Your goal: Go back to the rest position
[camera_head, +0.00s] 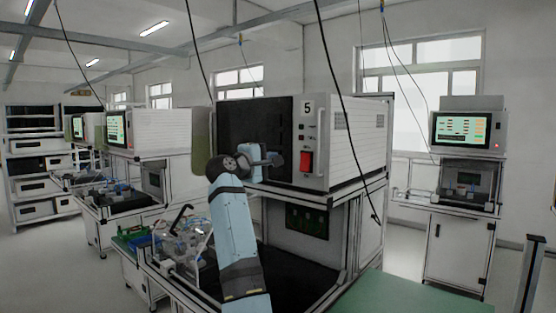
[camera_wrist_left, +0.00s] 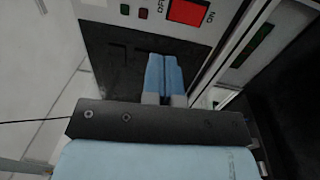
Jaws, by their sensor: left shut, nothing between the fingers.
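My left gripper (camera_head: 279,159) is raised in front of the test cabinet (camera_head: 357,143) marked 5, at the end of my light blue arm. Its tips are just left of the red power switch (camera_head: 307,161) on the cabinet's front panel. In the left wrist view the two blue fingers (camera_wrist_left: 164,62) are together with nothing between them. The red switch (camera_wrist_left: 188,12) shows beyond and above them, apart from the fingers. My right gripper is in neither view.
Below the cabinet is a bench with a dark bay and a clear-sided fixture (camera_head: 183,242) at its left. A green surface (camera_head: 415,300) lies at the lower right. More test stations (camera_head: 465,130) stand right and left. Black cables (camera_head: 343,100) hang from above.

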